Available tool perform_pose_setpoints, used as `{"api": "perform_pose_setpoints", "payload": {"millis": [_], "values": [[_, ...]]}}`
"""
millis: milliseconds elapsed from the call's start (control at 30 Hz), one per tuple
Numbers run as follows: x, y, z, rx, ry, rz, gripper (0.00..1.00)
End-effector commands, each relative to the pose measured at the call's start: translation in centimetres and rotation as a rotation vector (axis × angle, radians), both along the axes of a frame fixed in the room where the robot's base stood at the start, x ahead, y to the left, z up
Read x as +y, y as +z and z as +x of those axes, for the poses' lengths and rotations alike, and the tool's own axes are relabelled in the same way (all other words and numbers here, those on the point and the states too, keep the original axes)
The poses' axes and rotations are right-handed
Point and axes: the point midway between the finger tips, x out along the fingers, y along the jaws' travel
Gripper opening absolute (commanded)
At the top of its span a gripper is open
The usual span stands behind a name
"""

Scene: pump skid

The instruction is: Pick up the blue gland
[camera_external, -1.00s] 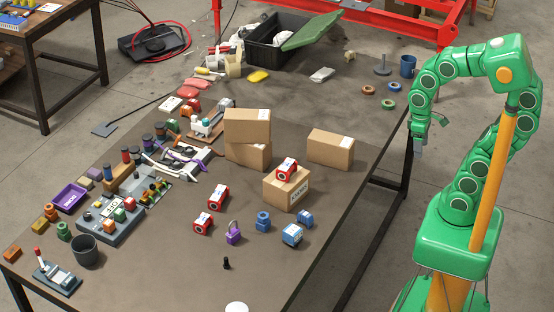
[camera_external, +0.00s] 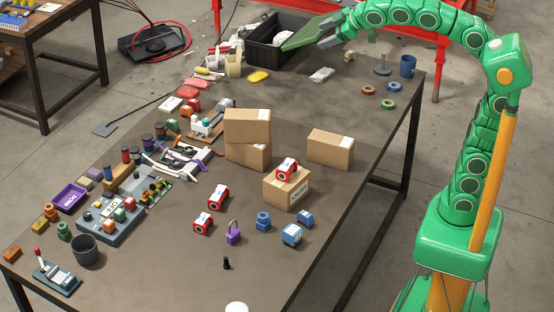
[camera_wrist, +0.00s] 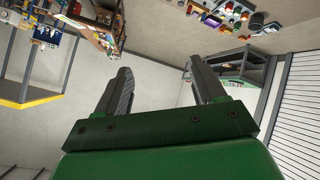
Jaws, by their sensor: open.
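A small stepped blue piece (camera_external: 263,221), which looks like the blue gland, stands on the near right part of the long brown table (camera_external: 330,240). Another small blue piece (camera_external: 305,218) and a blue-and-white block (camera_external: 292,235) sit just right of it; at this size I cannot be sure which is the gland. My gripper (camera_external: 325,34) is high over the far end of the table, by the black bin, well away from these blue pieces. In the wrist view my gripper (camera_wrist: 160,68) has its two fingers apart with nothing between them.
Cardboard boxes (camera_external: 330,147) stand mid-table; one carries a red-and-white block (camera_external: 287,168). A purple padlock (camera_external: 233,234) is left of the blue piece. The front right tabletop is mostly clear.

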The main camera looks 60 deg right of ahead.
Motion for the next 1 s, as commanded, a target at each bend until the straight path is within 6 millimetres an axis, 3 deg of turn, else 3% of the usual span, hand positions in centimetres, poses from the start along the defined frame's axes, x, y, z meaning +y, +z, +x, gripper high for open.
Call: {"api": "perform_pose_setpoints", "payload": {"millis": [100, 233, 467, 567, 733, 867, 1000], "values": [[1.1, 4.0, 1.4, -0.091, 0.032, -0.016, 0.69], [2.4, 7.1, 2.8, -0.167, 0.064, -0.048, 0.69], [5.3, 8.1, 5.1, -0.209, 0.11, -0.147, 0.69], [6.8, 7.0, 6.2, -0.201, 0.131, -0.201, 0.69], [10.1, 3.5, 8.4, -0.159, 0.175, -0.328, 0.69], [13.3, -1.6, 10.3, -0.093, 0.222, -0.464, 0.69], [16.4, -8.0, 11.8, -0.01, 0.281, -0.624, 0.69]]}}
